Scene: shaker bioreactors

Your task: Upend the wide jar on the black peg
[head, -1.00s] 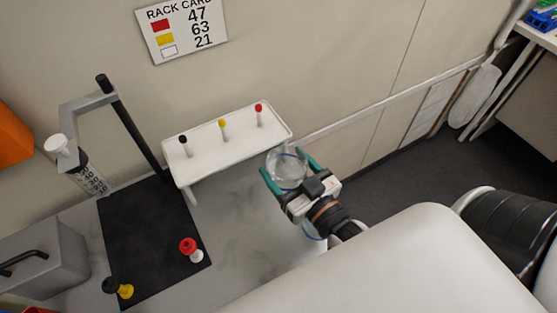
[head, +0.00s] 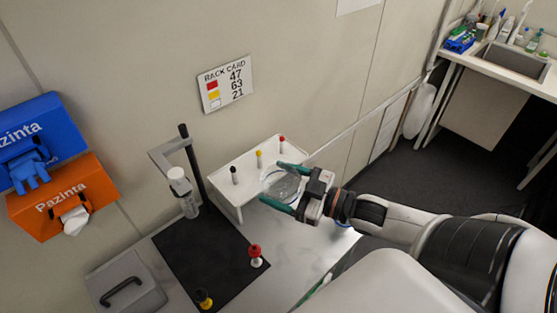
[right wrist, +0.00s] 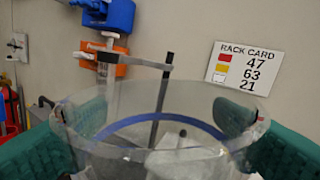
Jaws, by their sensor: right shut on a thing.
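The wide jar (head: 281,184) is clear glass with a blue band; it also fills the right wrist view (right wrist: 150,150). My right gripper (head: 272,184) is shut on it, with teal fingers on either side. In the head view the jar overlaps the front edge of the white rack (head: 229,206), near its right end; I cannot tell its height above it. A broad round rim shows at its upper end in the wrist view. The black peg (head: 234,176) stands bare at the rack's left end, left of the jar. My left gripper is not in view.
A yellow-topped peg (head: 259,160) and a red-topped peg (head: 282,146) stand on the rack. A stand (head: 192,160) with a syringe (head: 184,193) rises left of it. Red (head: 255,253) and yellow (head: 203,298) capped pieces sit on the black mat (head: 200,260). A rack card (head: 226,84) hangs behind.

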